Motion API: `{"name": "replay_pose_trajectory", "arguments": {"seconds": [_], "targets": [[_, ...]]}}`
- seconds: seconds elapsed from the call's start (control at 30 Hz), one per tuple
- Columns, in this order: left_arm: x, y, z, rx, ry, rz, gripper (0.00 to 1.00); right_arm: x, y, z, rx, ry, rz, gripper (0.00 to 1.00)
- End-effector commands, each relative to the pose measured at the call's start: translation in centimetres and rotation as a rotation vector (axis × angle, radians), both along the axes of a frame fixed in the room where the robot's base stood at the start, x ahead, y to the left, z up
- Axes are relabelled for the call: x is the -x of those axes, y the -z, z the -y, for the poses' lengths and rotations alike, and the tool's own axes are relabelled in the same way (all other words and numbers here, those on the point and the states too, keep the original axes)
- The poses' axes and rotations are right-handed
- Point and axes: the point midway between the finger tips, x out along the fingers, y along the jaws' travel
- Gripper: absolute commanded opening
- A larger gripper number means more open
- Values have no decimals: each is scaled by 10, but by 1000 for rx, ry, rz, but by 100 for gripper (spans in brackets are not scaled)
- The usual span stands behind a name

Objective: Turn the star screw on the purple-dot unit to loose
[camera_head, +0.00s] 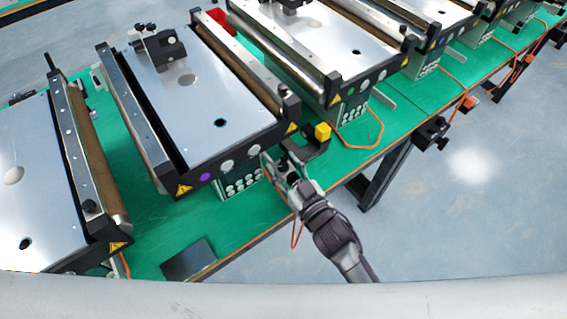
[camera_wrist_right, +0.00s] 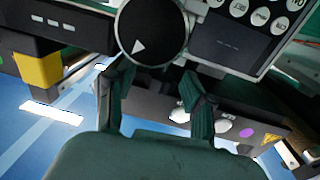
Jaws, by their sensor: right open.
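The purple-dot unit is a small conveyor with a steel top (camera_head: 205,100) and a purple dot (camera_head: 204,177) on its black front side. The dot also shows in the wrist view (camera_wrist_right: 245,130). A dark knob (camera_head: 284,90) stands on its right corner; I cannot tell for sure that it is the star screw. My right gripper (camera_head: 276,170) is open at the unit's front, by the button panel (camera_head: 242,184). In the wrist view, a round black knob with a white triangle (camera_wrist_right: 150,30) lies just beyond the open fingertips (camera_wrist_right: 158,70). My left gripper is not in view.
A yellow block (camera_head: 322,131) on a black bracket sits just right of my right gripper. Other conveyors stand left and right on the green table (camera_head: 150,215). A dark flat plate (camera_head: 188,260) lies near the front edge. Orange cables (camera_head: 372,140) run along the right.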

Motion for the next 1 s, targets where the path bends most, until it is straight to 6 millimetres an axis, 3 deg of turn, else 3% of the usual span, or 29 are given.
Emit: {"name": "replay_pose_trajectory", "arguments": {"seconds": [0.23, 0.53, 0.77, 1.0], "targets": [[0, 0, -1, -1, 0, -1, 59, 0, 0, 0, 0, 0, 0, 51], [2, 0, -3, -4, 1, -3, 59, 0, 0, 0, 0, 0, 0, 1], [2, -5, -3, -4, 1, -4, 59, 0, -3, -1, 3, -36, 4, 0], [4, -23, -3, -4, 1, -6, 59, -2, -4, 0, 10, -243, 10, 0]]}}
